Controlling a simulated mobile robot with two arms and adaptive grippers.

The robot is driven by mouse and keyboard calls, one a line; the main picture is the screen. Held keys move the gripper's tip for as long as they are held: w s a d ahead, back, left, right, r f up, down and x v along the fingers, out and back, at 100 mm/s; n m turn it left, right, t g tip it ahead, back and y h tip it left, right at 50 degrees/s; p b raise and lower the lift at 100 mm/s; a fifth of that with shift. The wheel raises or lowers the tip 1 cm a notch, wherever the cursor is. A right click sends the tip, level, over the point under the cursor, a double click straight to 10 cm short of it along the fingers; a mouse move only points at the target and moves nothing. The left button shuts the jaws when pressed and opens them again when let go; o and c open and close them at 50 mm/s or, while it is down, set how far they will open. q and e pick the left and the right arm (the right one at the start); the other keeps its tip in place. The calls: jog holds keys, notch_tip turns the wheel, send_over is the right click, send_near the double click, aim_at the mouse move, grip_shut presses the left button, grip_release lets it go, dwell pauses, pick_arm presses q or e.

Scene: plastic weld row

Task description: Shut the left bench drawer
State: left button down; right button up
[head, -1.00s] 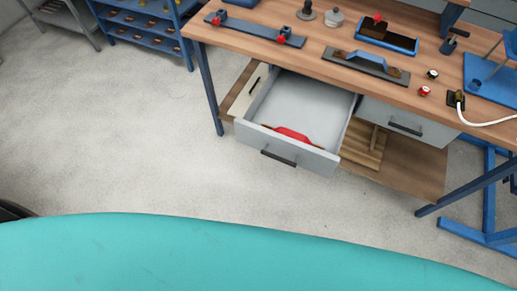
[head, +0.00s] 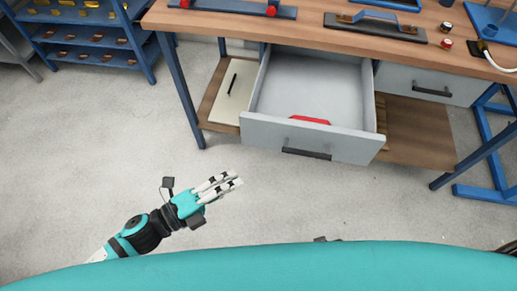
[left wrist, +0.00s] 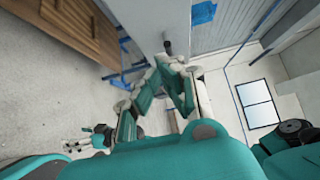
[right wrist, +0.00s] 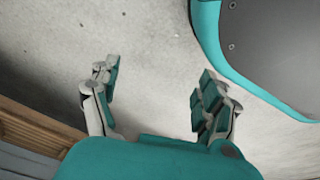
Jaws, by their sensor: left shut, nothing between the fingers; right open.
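The left bench drawer (head: 258,133) is pulled well out from under the bench in the head view. It has a grey front, a dark bar handle (head: 306,154) and a red item (head: 309,120) inside near the front. My left gripper (head: 238,181) is shut and empty, in front of the drawer, below and left of its handle, apart from it. In the left wrist view the fingers (left wrist: 172,78) are close to a pale panel with a dark handle (left wrist: 167,46). My right gripper (right wrist: 158,85) is open and empty above bare floor in the right wrist view; the head view does not show its fingers.
The wooden bench top (head: 215,25) carries fixtures and buttons. A second drawer (head: 455,88) to the right is closed. A lower shelf (head: 420,135) holds a pale panel (head: 232,92). A blue leg (head: 180,95) stands at left. Floor in front is clear.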

pick_arm(q)
send_near(279, 140)
jog(key=s+d, duration=0.2)
jog(key=d, duration=0.1)
jog(key=w, duration=0.1)
jog(key=w+d, duration=0.1)
jog(key=w, duration=0.2)
jog(key=shift+w+d, duration=0.2)
jog(key=shift+d, duration=0.05)
pick_arm(e)
jog(key=shift+s+d+f, duration=0.1)
jog(key=shift+s+f, duration=0.65)
jog(key=shift+f, duration=0.05)
pick_arm(q)
jog(key=shift+w, duration=0.1)
pick_arm(e)
jog(key=shift+w+r, duration=0.1)
